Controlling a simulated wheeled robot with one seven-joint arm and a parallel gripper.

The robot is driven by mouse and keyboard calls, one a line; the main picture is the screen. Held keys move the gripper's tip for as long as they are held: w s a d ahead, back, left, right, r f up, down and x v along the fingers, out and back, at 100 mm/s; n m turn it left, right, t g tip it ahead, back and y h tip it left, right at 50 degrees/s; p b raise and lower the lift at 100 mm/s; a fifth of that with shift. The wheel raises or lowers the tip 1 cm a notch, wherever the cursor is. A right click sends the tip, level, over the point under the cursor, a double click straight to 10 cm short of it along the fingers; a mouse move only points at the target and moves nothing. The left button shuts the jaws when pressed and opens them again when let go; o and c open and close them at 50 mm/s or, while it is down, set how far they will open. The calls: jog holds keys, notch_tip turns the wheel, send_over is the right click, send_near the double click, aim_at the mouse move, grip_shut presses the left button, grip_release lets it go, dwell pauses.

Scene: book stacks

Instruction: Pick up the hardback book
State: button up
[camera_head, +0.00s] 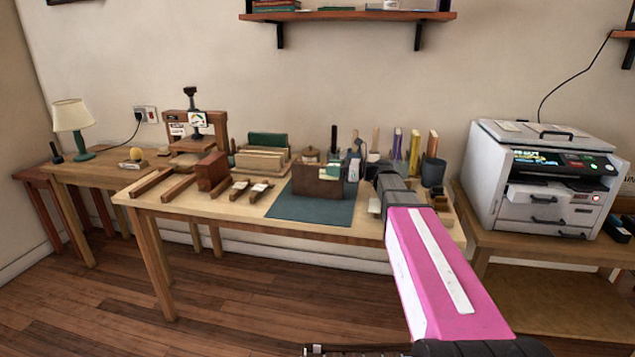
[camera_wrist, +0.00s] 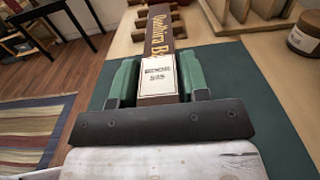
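The hardback book (camera_head: 314,184) is dark brown and stands over the green mat in the middle of the workbench in the head view. In the wrist view the book (camera_wrist: 158,28) shows its spine, with yellow lettering and a white label. My gripper (camera_wrist: 158,78) has green fingers, one on each side of the labelled end of the spine. They look pressed against it, so it appears shut on the book. In the head view my gripper (camera_head: 354,170) is at the book's right end, partly hidden by my arm. Whether the book touches the mat is unclear.
The workbench (camera_head: 225,208) holds a reddish-brown block (camera_head: 212,171), wooden bars, a wooden rack (camera_head: 262,160) and a book press (camera_head: 194,135) left of the mat (camera_head: 310,209). Upright books and a dark cup (camera_head: 433,173) stand at the right. A printer (camera_head: 545,180) stands further right.

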grip_shut()
jog(key=shift+r, duration=0.15)
